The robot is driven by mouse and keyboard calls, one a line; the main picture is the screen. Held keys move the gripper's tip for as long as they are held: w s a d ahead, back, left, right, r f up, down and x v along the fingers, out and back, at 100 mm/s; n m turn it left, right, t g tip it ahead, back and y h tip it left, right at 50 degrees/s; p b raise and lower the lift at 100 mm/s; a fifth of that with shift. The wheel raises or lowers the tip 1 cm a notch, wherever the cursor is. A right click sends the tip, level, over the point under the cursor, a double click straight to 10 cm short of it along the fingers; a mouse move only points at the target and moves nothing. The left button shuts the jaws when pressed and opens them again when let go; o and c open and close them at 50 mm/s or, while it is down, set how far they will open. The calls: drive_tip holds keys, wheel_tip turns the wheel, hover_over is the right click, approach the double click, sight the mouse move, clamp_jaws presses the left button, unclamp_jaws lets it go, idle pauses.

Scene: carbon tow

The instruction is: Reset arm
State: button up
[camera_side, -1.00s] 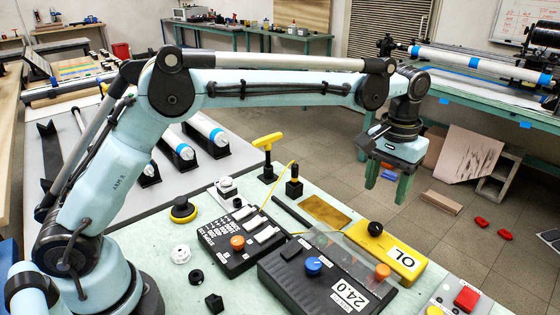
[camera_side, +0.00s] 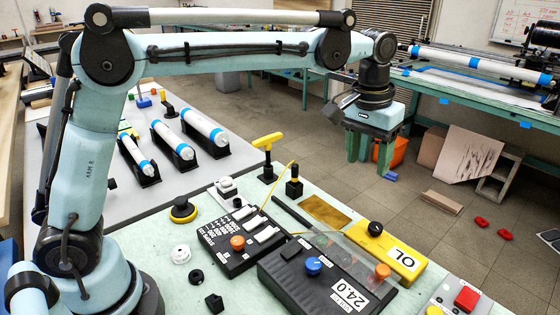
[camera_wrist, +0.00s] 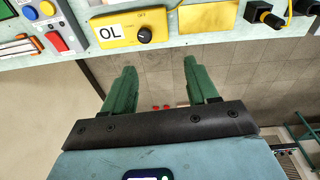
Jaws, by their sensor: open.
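My gripper (camera_side: 368,150) has green fingers and is empty. In the side view it hangs in the air beyond the far edge of the pale green bench (camera_side: 150,245), above the tiled floor, with its fingers pointing down. In the wrist view my gripper (camera_wrist: 158,75) shows its two fingers spread apart with nothing between them, and the bench edge (camera_wrist: 225,50) is past the tips. My arm is raised, its upper link near level across the top of the side view.
The bench carries a yellow OL box (camera_side: 385,258), a black 24.0 box (camera_side: 325,280), a yellow T-handle (camera_side: 267,142) and a black switch box (camera_side: 240,240). White rolls with blue bands (camera_side: 205,127) lie on a grey table behind. Open floor (camera_side: 425,235) is right of the bench.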

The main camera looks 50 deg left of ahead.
drive_tip(key=s+a+f+t, duration=0.2)
drive_tip(key=s+a, duration=0.4)
drive_tip(key=s, duration=0.3)
drive_tip(key=s+a+f+t, duration=0.3)
drive_tip(key=s+a+t, duration=0.1)
drive_tip(key=s+a, duration=0.3)
drive_tip(key=shift+s+f+m, duration=0.15)
drive_tip(key=shift+s+m, duration=0.15)
drive_tip(key=shift+s, duration=0.65)
